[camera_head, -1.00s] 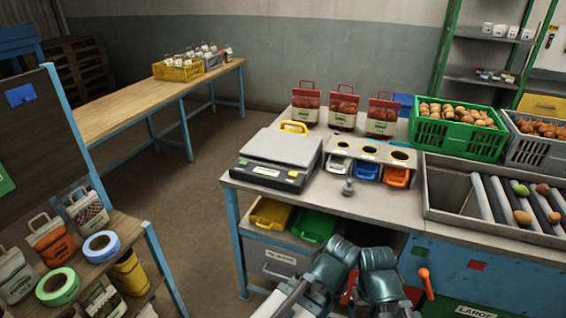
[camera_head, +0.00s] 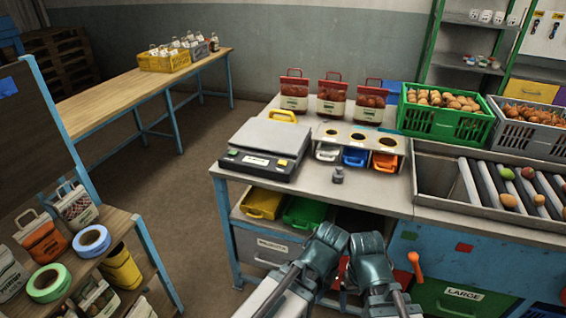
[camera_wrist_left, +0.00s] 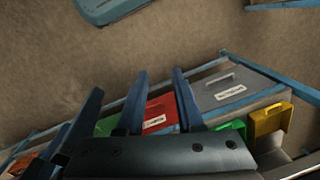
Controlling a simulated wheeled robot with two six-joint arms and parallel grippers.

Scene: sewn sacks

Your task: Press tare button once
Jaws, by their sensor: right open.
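The scale (camera_head: 268,143) stands at the left end of the workbench, with a flat grey plate and a dark front panel. The panel has a pale label, a green button (camera_head: 233,153) and a yellow button (camera_head: 283,162). I cannot read which is tare. My right gripper (camera_head: 368,250) is low in front of the bench, apart from the scale. It is open and its fingertips are hard to make out. My left gripper (camera_wrist_left: 158,102) shows spread, empty fingers in the left wrist view, over the drawers and floor. The scale is not in that view.
Behind the scale stand several filled bags (camera_head: 331,95). Right of it are a holed rack (camera_head: 358,137) with coloured bins, a small metal knob-like object (camera_head: 338,175), a green crate (camera_head: 431,121) and a roller tray (camera_head: 430,190). A shelf (camera_head: 115,232) with tape rolls stands left.

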